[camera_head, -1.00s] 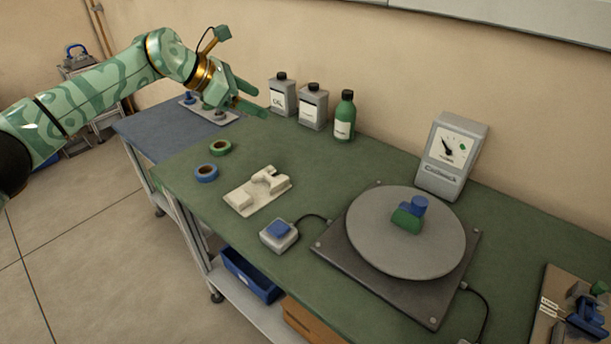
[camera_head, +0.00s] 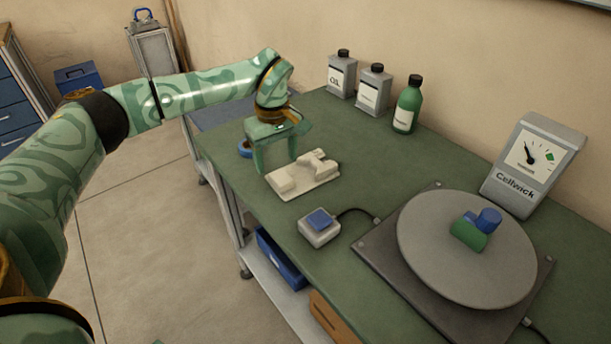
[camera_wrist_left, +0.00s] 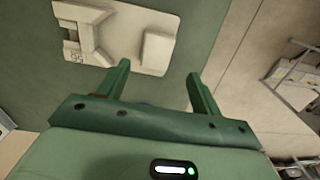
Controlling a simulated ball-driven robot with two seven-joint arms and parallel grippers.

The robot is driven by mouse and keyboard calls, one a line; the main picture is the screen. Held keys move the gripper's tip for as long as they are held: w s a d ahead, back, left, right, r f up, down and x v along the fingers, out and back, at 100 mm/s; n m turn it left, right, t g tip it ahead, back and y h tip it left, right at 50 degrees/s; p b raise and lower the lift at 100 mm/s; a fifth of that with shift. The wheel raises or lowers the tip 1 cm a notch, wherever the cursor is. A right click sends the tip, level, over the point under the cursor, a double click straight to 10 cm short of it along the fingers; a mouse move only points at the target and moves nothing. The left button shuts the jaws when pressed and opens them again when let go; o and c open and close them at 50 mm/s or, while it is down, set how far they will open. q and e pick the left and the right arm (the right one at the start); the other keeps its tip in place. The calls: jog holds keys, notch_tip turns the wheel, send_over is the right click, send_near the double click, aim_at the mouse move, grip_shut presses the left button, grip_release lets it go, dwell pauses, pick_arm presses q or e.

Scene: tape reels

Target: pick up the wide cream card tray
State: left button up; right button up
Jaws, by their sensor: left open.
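The wide cream card tray (camera_head: 290,184) lies flat on the green table. It has a raised block at each end. It also shows in the left wrist view (camera_wrist_left: 125,40), at the top, beyond the fingertips. My left gripper (camera_head: 275,168) is open and points down just behind and left of the tray. In the left wrist view its two fingers (camera_wrist_left: 158,72) are spread apart, with nothing seen held between them. I cannot tell whether a finger touches the tray. My right gripper is not in view.
A blue tape reel (camera_head: 244,148) is partly hidden behind the left gripper. A blue-buttoned switch box (camera_head: 319,228) sits in front of the tray, and a grey turntable (camera_head: 420,262) stands to the right. Bottles, including a green one (camera_head: 407,105), line the back.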

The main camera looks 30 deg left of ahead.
aim_at(282, 177)
pick_arm(q)
jog(key=shift+d+f, duration=0.1)
jog(key=shift+f, duration=0.5)
jog(key=f+b, duration=0.1)
jog(key=f, duration=0.1)
jog(key=f+b, duration=0.1)
jog(key=f, duration=0.1)
jog(key=shift+w+d, duration=0.15)
jog(key=shift+d, duration=0.25)
jog(key=shift+f+b, duration=0.3)
jog(key=shift+f, duration=0.15)
jog(key=shift+r, duration=0.2)
jog(key=c, duration=1.2)
